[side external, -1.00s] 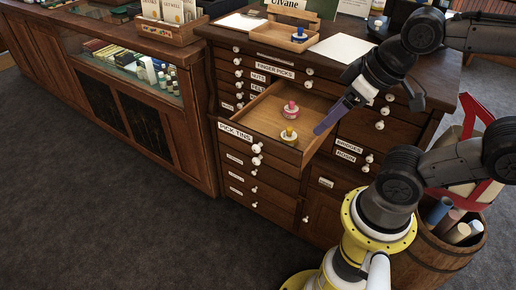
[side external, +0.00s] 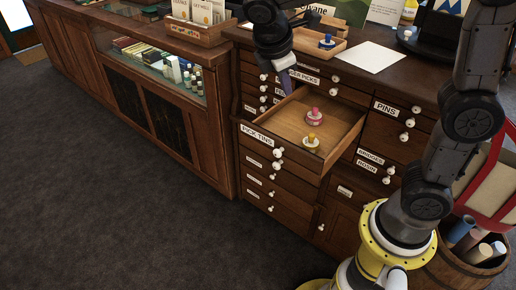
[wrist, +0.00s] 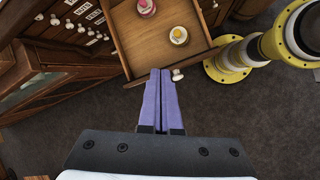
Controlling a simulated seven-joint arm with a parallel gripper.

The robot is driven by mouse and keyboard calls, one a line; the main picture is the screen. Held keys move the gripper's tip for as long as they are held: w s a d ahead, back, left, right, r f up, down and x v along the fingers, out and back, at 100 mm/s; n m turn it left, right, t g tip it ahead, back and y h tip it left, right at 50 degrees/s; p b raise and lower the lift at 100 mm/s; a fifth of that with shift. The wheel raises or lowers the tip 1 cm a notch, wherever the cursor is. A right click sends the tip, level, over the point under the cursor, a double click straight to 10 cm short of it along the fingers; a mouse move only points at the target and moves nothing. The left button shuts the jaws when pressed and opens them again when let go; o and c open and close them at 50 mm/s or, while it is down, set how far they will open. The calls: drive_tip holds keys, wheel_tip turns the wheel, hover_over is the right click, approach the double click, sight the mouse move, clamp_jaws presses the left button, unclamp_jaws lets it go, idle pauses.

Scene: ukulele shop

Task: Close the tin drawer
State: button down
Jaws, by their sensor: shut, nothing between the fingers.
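The tin drawer (side external: 340,127), labelled PICK TINS, stands pulled out from the wooden cabinet. It holds a pink-topped tin (side external: 314,114) and a yellow-topped tin (side external: 311,141). White knobs (side external: 278,153) are on its front, and one knob (wrist: 177,75) shows in the wrist view. My gripper (side external: 288,86) has purple fingers pressed together with nothing between them. In the side view it is raised at the drawer's left side. In the wrist view its fingertips (wrist: 160,72) overlap the drawer's front edge, just left of the knob. I see no clear contact.
Closed drawers with white knobs surround the open one. A wooden tray (side external: 318,45) with a blue-topped tin and a paper sheet (side external: 368,57) lie on the cabinet top. A glass display case (side external: 160,65) stands at left. A barrel (side external: 463,263) stands at right. Floor in front is clear.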

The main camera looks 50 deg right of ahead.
sight(310, 110)
drive_tip(key=w+a+f+n+h, duration=0.2)
drive_tip(key=w+a+f+n, duration=0.15)
drive_tip(key=a+f, duration=0.35)
drive_tip(key=w+a+f+n+h, duration=0.15)
drive_tip(key=w+a+f, duration=0.3)
drive_tip(key=f, duration=0.45)
drive_tip(key=shift+n+g, duration=0.4)
drive_tip(key=x, duration=0.4)
drive_tip(key=d+r+x, duration=0.1)
drive_tip(key=x, duration=0.2)
drive_tip(key=s+x, duration=0.1)
drive_tip(key=x, duration=0.3)
drive_tip(key=shift+d+f, duration=0.1)
drive_tip(key=shift+d, duration=0.85)
drive_tip(key=d, duration=2.6)
drive_tip(key=shift+d, duration=0.2)
drive_tip(key=shift+a, duration=0.1)
